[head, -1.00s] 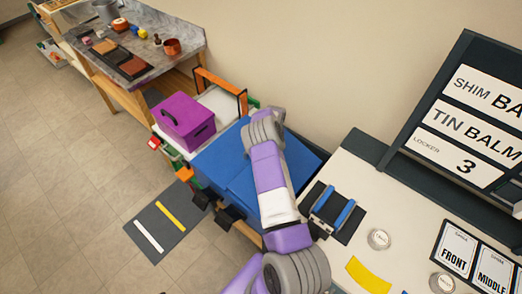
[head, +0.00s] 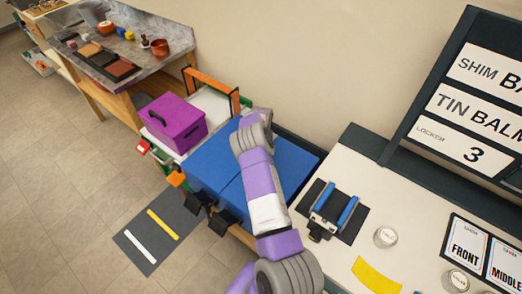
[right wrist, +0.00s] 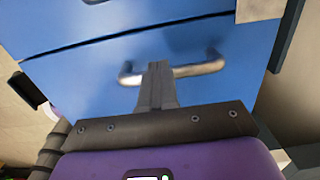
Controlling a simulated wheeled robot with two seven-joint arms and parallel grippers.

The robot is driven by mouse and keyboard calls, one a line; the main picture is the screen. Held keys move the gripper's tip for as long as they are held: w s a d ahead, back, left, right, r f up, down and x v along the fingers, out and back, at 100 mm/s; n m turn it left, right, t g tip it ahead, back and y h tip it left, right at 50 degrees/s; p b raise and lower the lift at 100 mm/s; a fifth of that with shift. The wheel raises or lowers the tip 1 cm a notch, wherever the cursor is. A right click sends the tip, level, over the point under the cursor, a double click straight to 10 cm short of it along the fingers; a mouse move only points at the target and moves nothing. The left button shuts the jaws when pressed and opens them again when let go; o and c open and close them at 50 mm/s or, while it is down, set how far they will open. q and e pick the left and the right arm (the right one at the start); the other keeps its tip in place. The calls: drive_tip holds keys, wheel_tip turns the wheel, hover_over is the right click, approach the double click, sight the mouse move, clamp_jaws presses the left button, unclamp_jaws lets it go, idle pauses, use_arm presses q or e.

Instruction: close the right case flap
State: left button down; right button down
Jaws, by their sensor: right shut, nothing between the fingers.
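The blue case (head: 212,167) stands at the middle of the head view, with a seam between two blue panels. The right panel (head: 292,158), which looks like the right flap, appears to lie about flat; I cannot tell if it is fully down. My right arm crosses over it and hides part. My right gripper (right wrist: 156,82) shows in the right wrist view, shut and empty, in front of a blue panel (right wrist: 80,75). A metal bar handle (right wrist: 200,68) on that panel shows behind the fingers; contact is unclear. My left gripper is out of view.
A purple box (head: 173,122) stands left of the case. A pale counter (head: 410,225) is at right, with a blue-padded holder (head: 333,208) on a dark mat and a sign rack (head: 440,130). A dark floor mat (head: 155,235) lies at lower left.

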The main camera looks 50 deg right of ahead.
drive_tip(key=shift+a+f, duration=0.1)
drive_tip(key=shift+a, duration=0.05)
drive_tip(key=r+p, duration=0.2)
drive_tip(key=r, duration=0.1)
drive_tip(key=r+p, duration=0.1)
drive_tip(key=r, duration=0.1)
drive_tip(key=shift+s, duration=0.3)
drive_tip(key=w+r, duration=0.5)
drive_tip(key=r, duration=0.2)
drive_tip(key=shift+w+r, duration=0.2)
